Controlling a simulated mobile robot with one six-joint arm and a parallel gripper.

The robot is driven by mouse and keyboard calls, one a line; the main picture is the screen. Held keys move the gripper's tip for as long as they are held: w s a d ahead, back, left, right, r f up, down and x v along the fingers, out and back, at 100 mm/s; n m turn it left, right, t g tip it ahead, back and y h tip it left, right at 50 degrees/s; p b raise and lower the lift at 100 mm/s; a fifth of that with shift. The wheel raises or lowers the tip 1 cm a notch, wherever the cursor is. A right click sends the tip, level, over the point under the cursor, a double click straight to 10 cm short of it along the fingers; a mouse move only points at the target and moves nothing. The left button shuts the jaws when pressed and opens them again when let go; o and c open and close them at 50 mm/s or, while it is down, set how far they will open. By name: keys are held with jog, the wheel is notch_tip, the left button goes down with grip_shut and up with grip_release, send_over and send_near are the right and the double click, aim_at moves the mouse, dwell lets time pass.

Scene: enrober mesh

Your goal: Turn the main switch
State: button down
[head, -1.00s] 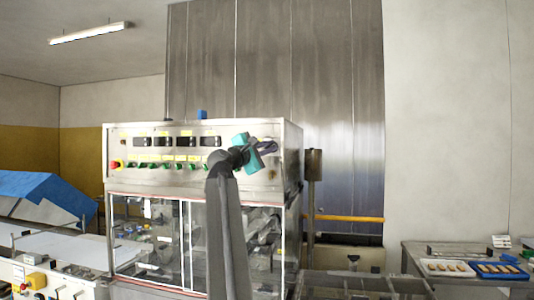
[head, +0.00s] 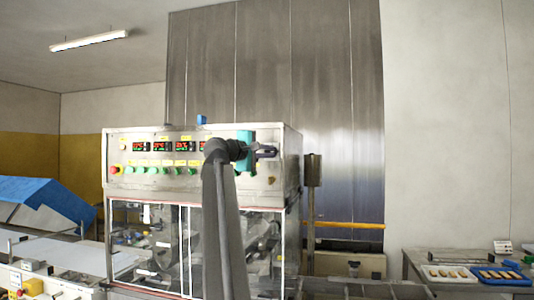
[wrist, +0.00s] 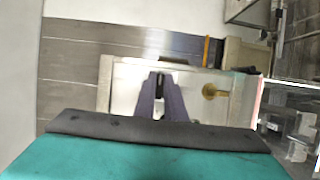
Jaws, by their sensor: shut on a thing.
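The control panel (head: 130,180) of the machine fills the middle of the head view. My gripper (head: 267,152) is at the panel's upper right part, with its teal body upright. In the wrist view my gripper's purple fingers (wrist: 159,98) reach to the panel face and are shut on a small dark piece (wrist: 159,80), which I take to be the main switch. The fingers hide most of it, and in the head view my gripper covers it. The panel displays (head: 161,146) are lit red and green.
A red emergency button on yellow (head: 116,170) and a row of green buttons (head: 152,170) sit on the panel's left. A brass round fitting (wrist: 211,91) is beside my fingers. Glazed doors (head: 150,240) are below. A side table (head: 420,258) with trays stands right.

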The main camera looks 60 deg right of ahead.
jog(key=shift+d+r, duration=0.1)
jog(key=shift+r, duration=0.05)
jog(key=c, duration=1.8)
grip_release()
jog(key=shift+s+d, duration=0.1)
jog(key=shift+d, duration=0.1)
jog(key=shift+a, duration=0.15)
jog(key=shift+w+a+f, duration=0.1)
jog(key=shift+a, duration=0.35)
jog(key=shift+w+a+f, duration=0.1)
jog(key=shift+a, duration=0.35)
jog(key=a+b, duration=0.1)
jog(key=a, duration=0.3)
jog(key=a+b, duration=0.1)
jog(key=a, duration=0.3)
jog(key=w+a, duration=0.1)
jog(key=a, duration=0.3)
jog(key=shift+r+b, duration=0.15)
jog(key=shift+b, duration=0.25)
